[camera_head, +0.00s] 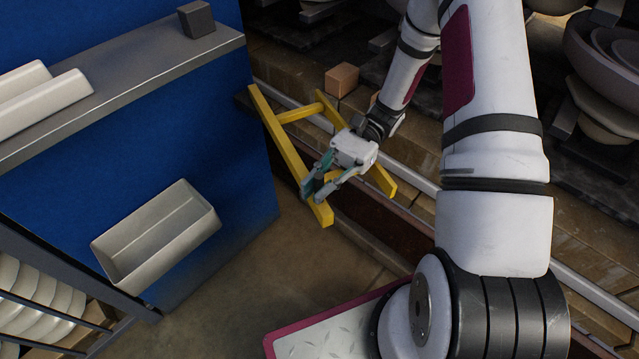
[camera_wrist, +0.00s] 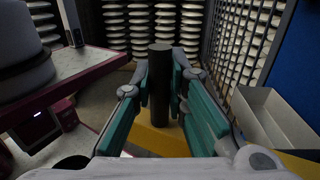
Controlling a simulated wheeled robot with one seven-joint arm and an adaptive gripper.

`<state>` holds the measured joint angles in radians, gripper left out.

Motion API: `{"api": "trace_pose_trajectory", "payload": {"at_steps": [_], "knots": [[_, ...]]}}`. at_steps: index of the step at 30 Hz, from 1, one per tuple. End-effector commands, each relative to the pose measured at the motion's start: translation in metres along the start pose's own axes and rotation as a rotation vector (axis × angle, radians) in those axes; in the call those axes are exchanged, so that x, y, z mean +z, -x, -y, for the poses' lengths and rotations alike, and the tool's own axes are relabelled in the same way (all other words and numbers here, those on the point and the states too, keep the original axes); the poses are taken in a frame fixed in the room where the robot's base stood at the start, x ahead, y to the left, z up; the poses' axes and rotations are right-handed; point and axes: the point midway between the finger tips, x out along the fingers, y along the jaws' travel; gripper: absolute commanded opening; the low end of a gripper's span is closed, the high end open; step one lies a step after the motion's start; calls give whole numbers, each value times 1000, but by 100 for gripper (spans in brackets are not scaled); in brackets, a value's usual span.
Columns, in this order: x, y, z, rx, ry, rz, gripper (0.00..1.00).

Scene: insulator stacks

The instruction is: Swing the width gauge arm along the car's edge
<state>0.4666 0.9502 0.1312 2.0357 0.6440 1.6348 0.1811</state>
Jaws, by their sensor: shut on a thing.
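The yellow width gauge arm (camera_head: 283,143) is a frame of bars, lying beside the car's edge in the head view. One long bar points toward the floor, and a crossbar joins it to a second bar that runs behind my gripper. A dark round handle (camera_wrist: 160,90) stands up from the yellow bar in the wrist view. My gripper (camera_head: 318,183) is shut on this handle, with a teal finger on each side. The car's edge (camera_head: 425,184) is a pale metal strip with bricks behind it. My wrist hides part of the gauge and edge.
A blue wall (camera_head: 225,130) with a grey ledge (camera_head: 120,88) stands close on the left. A white open bin (camera_head: 155,235) hangs on it. A small brick (camera_head: 341,80) lies on the car. Racks of white insulators stand at lower left. The floor below is clear.

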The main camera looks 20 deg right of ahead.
Motion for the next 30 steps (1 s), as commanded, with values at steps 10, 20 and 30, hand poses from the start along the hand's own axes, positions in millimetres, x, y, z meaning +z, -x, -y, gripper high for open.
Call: {"api": "trace_pose_trajectory", "payload": {"at_steps": [10,20,30], "knots": [[0,0,0,-2,0,-1,32],[1,0,0,-1,0,-1,35],[44,1,0,-1,3,-4,35]]}}
